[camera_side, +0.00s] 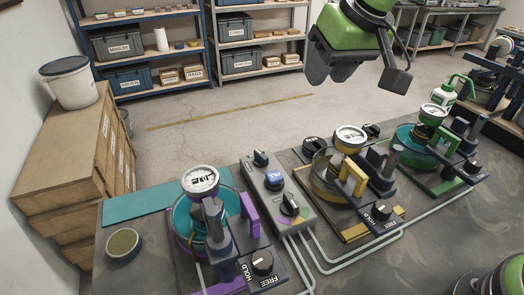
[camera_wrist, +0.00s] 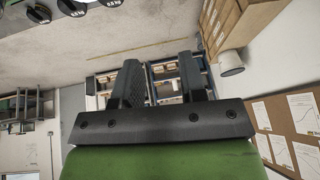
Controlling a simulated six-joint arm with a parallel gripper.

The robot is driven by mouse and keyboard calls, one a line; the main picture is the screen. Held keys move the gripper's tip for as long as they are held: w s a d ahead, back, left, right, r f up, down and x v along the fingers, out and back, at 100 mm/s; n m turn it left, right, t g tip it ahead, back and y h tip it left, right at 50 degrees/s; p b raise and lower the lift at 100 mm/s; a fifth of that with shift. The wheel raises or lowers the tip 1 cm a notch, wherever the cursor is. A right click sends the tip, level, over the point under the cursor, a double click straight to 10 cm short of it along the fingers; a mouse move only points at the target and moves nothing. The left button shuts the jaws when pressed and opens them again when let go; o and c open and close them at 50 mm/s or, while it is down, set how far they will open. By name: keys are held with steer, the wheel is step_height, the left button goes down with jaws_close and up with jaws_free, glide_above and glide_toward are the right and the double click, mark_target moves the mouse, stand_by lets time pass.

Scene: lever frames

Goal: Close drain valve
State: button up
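My gripper (camera_side: 356,78) hangs high above the back of the bench, clear of everything; in the wrist view its two fingers (camera_wrist: 160,72) stand apart with nothing between them. Three stations with round gauges stand on the bench, with a purple handle (camera_side: 250,214), a yellow handle (camera_side: 353,180) and a green handle (camera_side: 449,140). Each has a black knob by HOLD and FREE marks, such as the purple station's knob (camera_side: 262,262). A grey control box (camera_side: 274,192) with several knobs stands between purple and yellow. I cannot read a drain label on any part.
Pale pipes (camera_side: 345,262) run along the bench front from the box. A round tin (camera_side: 123,244) stands at the left on the bench, near a teal mat (camera_side: 140,202). The air around my gripper is free.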

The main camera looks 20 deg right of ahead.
steer(key=n, duration=0.2)
glide_toward(261, 154)
steer(key=shift+g, duration=0.3)
steer(key=x, duration=0.9)
steer(key=shift+w, duration=0.35)
jaws_close()
